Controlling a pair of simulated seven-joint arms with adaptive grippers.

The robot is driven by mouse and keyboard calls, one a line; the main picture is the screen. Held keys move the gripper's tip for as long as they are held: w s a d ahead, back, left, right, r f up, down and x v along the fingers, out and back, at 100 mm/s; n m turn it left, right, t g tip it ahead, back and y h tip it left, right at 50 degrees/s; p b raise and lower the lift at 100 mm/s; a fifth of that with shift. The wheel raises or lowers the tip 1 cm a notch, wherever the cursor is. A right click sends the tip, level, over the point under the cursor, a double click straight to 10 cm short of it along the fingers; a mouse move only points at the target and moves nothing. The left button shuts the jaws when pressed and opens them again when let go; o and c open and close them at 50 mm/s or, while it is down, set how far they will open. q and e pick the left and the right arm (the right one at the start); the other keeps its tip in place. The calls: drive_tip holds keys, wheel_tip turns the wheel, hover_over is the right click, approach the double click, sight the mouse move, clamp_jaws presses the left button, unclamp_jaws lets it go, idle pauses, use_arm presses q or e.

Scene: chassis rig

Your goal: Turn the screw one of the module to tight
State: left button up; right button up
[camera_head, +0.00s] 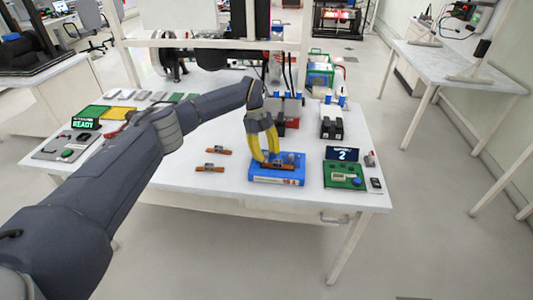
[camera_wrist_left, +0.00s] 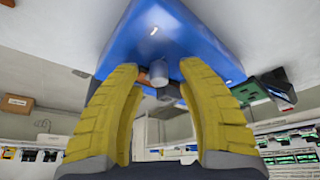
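A blue module base (camera_head: 262,179) sits near the front edge of the white table, with a brown-orange bar (camera_head: 284,168) on its top. My left gripper (camera_head: 267,157) reaches down over it with yellow fingers. In the left wrist view the blue base (camera_wrist_left: 175,30) fills the upper middle, and a short grey cylinder (camera_wrist_left: 158,72), which looks like a screw head or knob, stands out from it. My left gripper (camera_wrist_left: 159,80) is open, with a finger on either side of the cylinder and gaps between. Whether the screw is tight cannot be seen. My right gripper is not in view.
Two loose brown-orange parts (camera_head: 210,169) lie left of the base. A green board (camera_head: 345,174) with a small dark display stands to the right, and black blocks (camera_head: 331,127) behind it. A grey panel (camera_head: 66,145) with a green-lettered sign is at the left.

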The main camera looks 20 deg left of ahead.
use_arm(q)
drive_tip(key=shift+a, duration=0.1)
drive_tip(key=v, duration=1.2)
drive_tip(key=shift+o, duration=0.3)
